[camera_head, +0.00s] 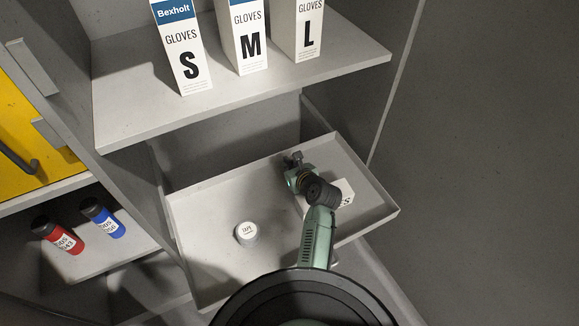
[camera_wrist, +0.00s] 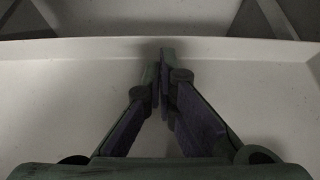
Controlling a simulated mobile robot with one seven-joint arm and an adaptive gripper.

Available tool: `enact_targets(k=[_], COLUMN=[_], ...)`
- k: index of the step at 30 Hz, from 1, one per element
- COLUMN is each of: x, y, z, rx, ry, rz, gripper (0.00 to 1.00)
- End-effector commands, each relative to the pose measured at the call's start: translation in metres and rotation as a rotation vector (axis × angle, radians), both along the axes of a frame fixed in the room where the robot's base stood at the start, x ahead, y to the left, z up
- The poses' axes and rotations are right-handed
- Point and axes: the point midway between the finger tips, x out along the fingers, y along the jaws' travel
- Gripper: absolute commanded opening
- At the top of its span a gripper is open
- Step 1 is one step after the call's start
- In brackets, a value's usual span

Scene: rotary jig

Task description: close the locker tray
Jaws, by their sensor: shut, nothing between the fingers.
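The locker tray (camera_head: 200,195) is a shallow light-grey tray. In the head view it juts out of the locker, below the shelf with the glove boxes. My gripper (camera_head: 292,158) is over the tray, towards its back right part, with my arm reaching in over the front. In the wrist view my gripper (camera_wrist: 163,78) has its fingers together and nothing between them. The tray's wall (camera_wrist: 70,48) runs across that view just beyond the fingertips. I cannot tell whether the fingertips touch it.
A round tape roll (camera_head: 246,233) and a white labelled item (camera_head: 345,192), partly behind my arm, lie in the tray. Glove boxes S (camera_head: 183,50), M (camera_head: 247,38) and L (camera_head: 308,30) stand on the shelf (camera_head: 130,120) above. Red (camera_head: 58,235) and blue (camera_head: 102,217) bottles are at left.

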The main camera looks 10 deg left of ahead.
Motion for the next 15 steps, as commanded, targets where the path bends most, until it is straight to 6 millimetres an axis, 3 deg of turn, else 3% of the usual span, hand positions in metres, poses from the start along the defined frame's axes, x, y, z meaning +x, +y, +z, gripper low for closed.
enact_targets(k=[6, 15], x=[0.024, 0.031], y=[0.016, 0.021], z=[-0.015, -0.021], rx=[0.001, -0.001], ry=[0.0, -0.002], rz=[-0.001, 0.0], gripper=[0.0, 0.0])
